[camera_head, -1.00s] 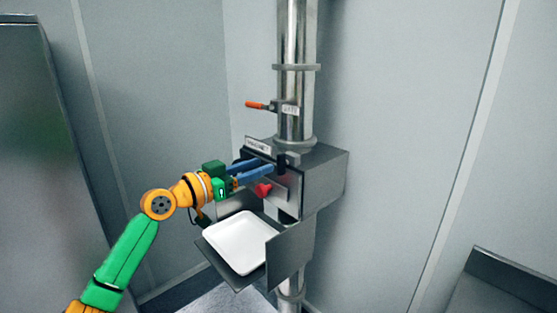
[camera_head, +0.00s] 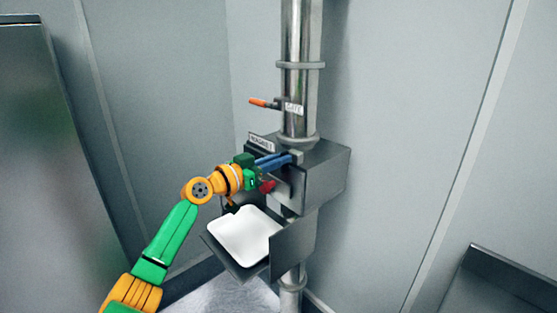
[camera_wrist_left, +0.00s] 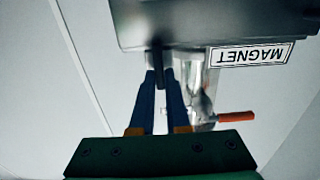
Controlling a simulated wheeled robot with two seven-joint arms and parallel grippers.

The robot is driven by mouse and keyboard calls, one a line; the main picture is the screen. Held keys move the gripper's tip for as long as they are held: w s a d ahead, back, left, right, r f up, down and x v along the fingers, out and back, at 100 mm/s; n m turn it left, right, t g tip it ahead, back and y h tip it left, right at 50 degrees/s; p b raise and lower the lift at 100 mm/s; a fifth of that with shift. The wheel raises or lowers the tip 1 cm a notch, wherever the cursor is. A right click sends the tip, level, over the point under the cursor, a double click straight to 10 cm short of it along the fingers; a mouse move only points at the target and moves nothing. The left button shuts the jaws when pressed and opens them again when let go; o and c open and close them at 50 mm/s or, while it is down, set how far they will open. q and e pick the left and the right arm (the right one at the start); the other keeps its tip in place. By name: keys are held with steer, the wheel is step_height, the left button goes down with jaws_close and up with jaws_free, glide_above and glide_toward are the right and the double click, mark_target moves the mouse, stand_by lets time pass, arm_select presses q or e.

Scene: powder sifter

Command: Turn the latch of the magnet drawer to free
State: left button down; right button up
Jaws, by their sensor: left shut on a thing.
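The magnet drawer's steel housing (camera_head: 325,172) is on the vertical pipe, with a MAGNET label (camera_head: 262,143) at its upper left. My left gripper (camera_head: 288,158) reaches across the housing's front near its top edge. Its blue fingers are shut on the latch (camera_wrist_left: 161,66), a narrow dark bar between the fingertips in the left wrist view. In the head view a small grey piece of the latch (camera_head: 297,156) shows just past the fingertips. The drawer's red knob (camera_head: 267,186) is below the fingers, partly covered by the gripper. My right gripper is out of view.
An orange-handled gate lever (camera_head: 259,102) sticks out left of the pipe (camera_head: 299,45) above the housing. A white tray (camera_head: 243,236) sits on a steel shelf (camera_head: 247,270) below the gripper. A steel cabinet (camera_head: 50,150) stands at the left.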

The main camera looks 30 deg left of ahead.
arm_select(q)
steer(key=shift+w+a+f+n+p, duration=0.2)
steer(key=shift+n+p, duration=0.45)
steer(key=shift+n, duration=2.3)
steer(key=shift+s+a+f+n+p, duration=0.1)
steer(key=shift+a+f+n+p, duration=0.35)
steer(key=shift+n, duration=2.55)
steer(key=shift+w+a+n+p, duration=0.1)
steer(key=shift+n+p, duration=0.7)
steer(key=shift+n, duration=2.15)
steer(key=c, duration=0.9)
jaws_free()
steer(key=shift+f, duration=0.1)
